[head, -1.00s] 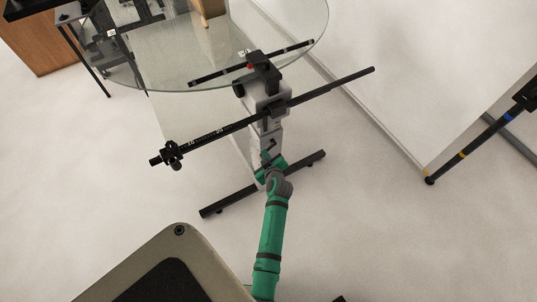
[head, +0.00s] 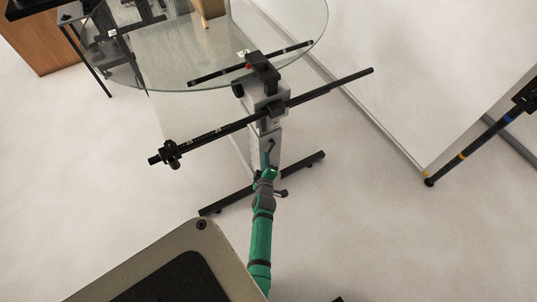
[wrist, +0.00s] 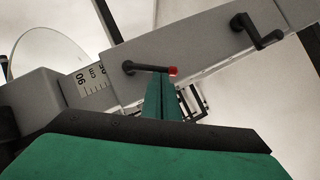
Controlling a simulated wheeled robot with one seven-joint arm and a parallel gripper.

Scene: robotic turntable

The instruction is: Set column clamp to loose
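The grey column (head: 266,140) of the turntable stands upright below the glass disc. In the wrist view the column (wrist: 205,55) crosses the picture at a slant. The column clamp is a short black lever with a red tip (wrist: 172,71), pivoted on the column beside a centimetre scale (wrist: 92,80). My gripper (wrist: 162,84) is green, and its fingers look closed together. Their tips are just below the lever near its red end; I cannot tell whether they touch it. In the head view my gripper (head: 268,172) is at the column's lower front, and the lever is not clear.
A black crank handle (wrist: 258,31) sticks out of the column to the right of the lever. The glass disc (head: 200,50) and a long black bar (head: 330,88) are above. A black foot bar (head: 305,166) lies on the floor. Open floor (head: 380,230) is on the right.

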